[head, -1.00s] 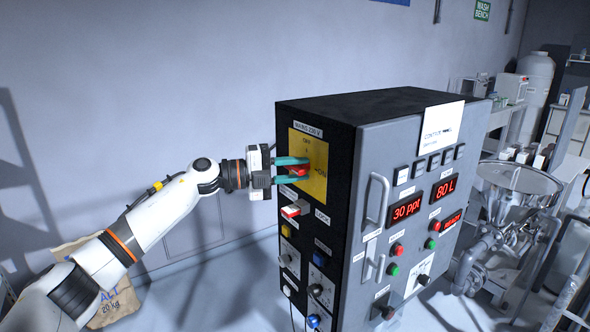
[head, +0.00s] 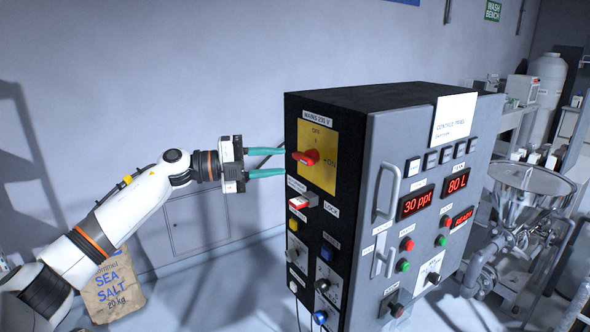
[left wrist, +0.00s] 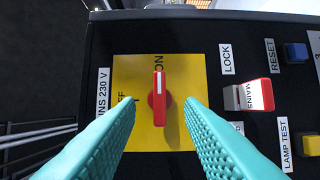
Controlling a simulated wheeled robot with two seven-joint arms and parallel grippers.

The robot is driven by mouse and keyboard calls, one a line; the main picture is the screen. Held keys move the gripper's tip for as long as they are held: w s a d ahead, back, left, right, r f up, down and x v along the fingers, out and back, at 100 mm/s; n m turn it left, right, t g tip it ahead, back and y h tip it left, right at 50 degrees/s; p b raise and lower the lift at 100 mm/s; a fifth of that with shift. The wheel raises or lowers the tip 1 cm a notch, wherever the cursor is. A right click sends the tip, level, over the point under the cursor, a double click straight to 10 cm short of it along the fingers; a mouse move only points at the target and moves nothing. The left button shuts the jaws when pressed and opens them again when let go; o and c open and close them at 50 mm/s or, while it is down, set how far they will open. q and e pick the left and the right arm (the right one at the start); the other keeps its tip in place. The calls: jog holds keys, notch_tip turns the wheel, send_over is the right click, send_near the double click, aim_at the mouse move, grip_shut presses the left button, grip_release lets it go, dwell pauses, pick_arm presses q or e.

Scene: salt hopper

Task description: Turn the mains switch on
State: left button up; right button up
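The mains switch is a red rotary handle (head: 306,157) on a yellow plate (head: 322,182), on the black side of the control panel. The plate reads OFF at the top and ON at the right. The handle lies level; in the left wrist view the white line on the red handle (left wrist: 158,97) points to the ON word. My left gripper (head: 284,161) is open and empty, a little left of the plate. Its teal fingers are apart and clear of the handle. My right gripper is not in view.
A red and white switch (head: 303,202) marked LOCK sits below the plate, with yellow and blue buttons under it. The grey panel front has lit displays (head: 416,202) and a long handle. A salt sack (head: 118,285) stands at the left. A metal hopper (head: 525,195) is at the right.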

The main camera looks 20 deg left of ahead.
pick_arm(q)
jog(key=b+v, duration=0.1)
jog(key=v, duration=0.4)
dwell(0.3)
